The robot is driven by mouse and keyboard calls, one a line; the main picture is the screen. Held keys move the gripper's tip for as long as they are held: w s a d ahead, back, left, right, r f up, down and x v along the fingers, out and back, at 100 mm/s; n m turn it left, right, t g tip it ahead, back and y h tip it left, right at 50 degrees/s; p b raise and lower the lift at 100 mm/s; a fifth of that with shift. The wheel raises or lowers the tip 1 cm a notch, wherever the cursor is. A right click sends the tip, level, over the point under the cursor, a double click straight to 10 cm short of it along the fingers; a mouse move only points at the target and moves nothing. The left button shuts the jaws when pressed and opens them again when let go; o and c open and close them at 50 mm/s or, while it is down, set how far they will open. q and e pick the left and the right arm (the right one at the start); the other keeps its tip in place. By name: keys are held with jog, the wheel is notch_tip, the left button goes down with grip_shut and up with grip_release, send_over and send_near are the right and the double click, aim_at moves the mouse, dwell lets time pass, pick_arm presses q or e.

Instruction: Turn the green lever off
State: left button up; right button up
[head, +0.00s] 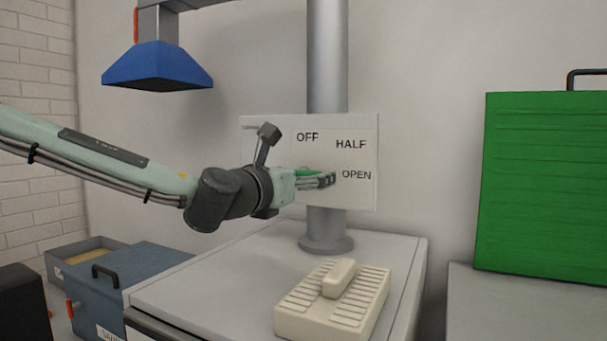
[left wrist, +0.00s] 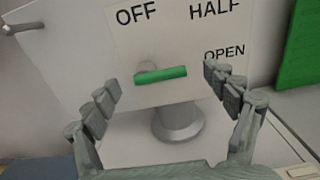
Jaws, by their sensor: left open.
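The green lever (left wrist: 160,74) lies nearly level on a white panel (left wrist: 85,55) marked OFF, HALF and OPEN, its free end to the right, nearer the OPEN mark. In the head view a sliver of the green lever (head: 306,173) shows behind my left gripper (head: 328,180). In the left wrist view my left gripper (left wrist: 162,88) is open, with its fingers spread to the left and right of the lever. Nothing is held between them. The contact between fingers and lever cannot be told. My right gripper is not in view.
A grey post (head: 327,60) stands behind the panel on a grey cabinet (head: 230,280). A cream slotted block (head: 300,320) lies on the cabinet in front. A blue hood (head: 157,68) hangs at upper left, and a large green box (head: 545,180) stands at right.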

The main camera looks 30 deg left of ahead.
pick_arm(q)
jog(key=shift+w, duration=0.3)
jog(key=c, duration=1.1)
jog(key=shift+c, duration=0.3)
